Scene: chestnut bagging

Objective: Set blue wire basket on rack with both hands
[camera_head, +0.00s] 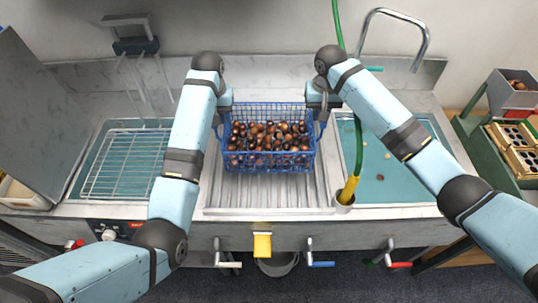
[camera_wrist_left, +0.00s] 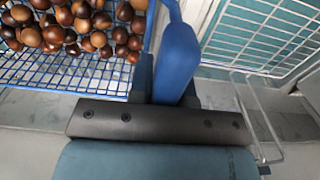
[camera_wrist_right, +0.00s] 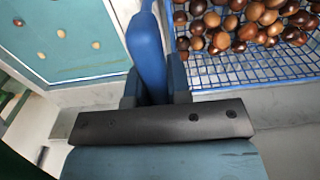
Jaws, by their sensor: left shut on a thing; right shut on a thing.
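The blue wire basket (camera_head: 268,166), full of brown chestnuts (camera_head: 268,135), is in the middle of the head view, over the ridged metal drainboard. I cannot tell whether it touches the board. My left gripper (camera_head: 219,112) is shut on the basket's left blue handle (camera_wrist_left: 177,60). My right gripper (camera_head: 320,112) is shut on its right blue handle (camera_wrist_right: 146,50). Chestnuts and basket mesh show beside both handles in the wrist views. A white wire rack (camera_head: 125,165) lies over the water-filled left basin (camera_head: 85,190); it also shows in the left wrist view (camera_wrist_left: 265,35).
The right basin (camera_head: 400,180) holds water with a few floating bits. A green hose with a yellow end (camera_head: 348,190) stands between drainboard and right basin. A faucet (camera_head: 420,50) rises behind. A grey lid panel (camera_head: 40,110) stands at far left. Levers line the front edge.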

